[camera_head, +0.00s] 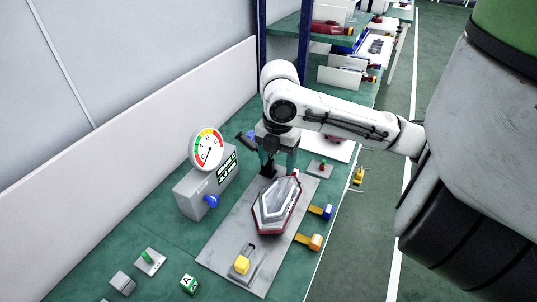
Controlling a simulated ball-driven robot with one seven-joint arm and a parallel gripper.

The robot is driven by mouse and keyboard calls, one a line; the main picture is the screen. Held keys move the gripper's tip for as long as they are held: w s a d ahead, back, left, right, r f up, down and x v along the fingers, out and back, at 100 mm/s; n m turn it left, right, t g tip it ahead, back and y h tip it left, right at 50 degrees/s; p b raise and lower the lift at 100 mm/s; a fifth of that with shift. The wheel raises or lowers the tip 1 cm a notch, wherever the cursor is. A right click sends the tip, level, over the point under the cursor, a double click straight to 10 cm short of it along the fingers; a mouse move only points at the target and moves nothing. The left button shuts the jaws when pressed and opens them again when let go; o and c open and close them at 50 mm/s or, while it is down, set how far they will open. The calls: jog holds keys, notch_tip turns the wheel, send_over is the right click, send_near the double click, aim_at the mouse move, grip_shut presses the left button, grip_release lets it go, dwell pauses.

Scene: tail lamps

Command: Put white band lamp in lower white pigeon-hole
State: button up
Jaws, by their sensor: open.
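A tail lamp (272,211) with a red rim and a pale, clear-looking face lies on the grey plate (222,245) of the test bench. It looks like the white band lamp, but its band is hard to make out. My gripper (281,172) is open and points down at the lamp's far end. Its fingers look close to that end; I cannot tell whether they touch it. White pigeon-holes stand on the blue-post shelf at the back, an upper one (323,14) and a lower one (338,77). Red lamps show near them, and their insides are mostly hidden.
A grey box with a round gauge (207,149) stands left of the lamp. Small blocks lie at front left. A blue shelf post (304,45) rises behind my arm.

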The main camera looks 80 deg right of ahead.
aim_at(276, 190)
notch_tip(276, 190, down, 10)
jog(key=shift+r, duration=0.1)
dwell(0.4)
jog(key=shift+r, duration=0.1)
grip_shut()
dwell(0.9)
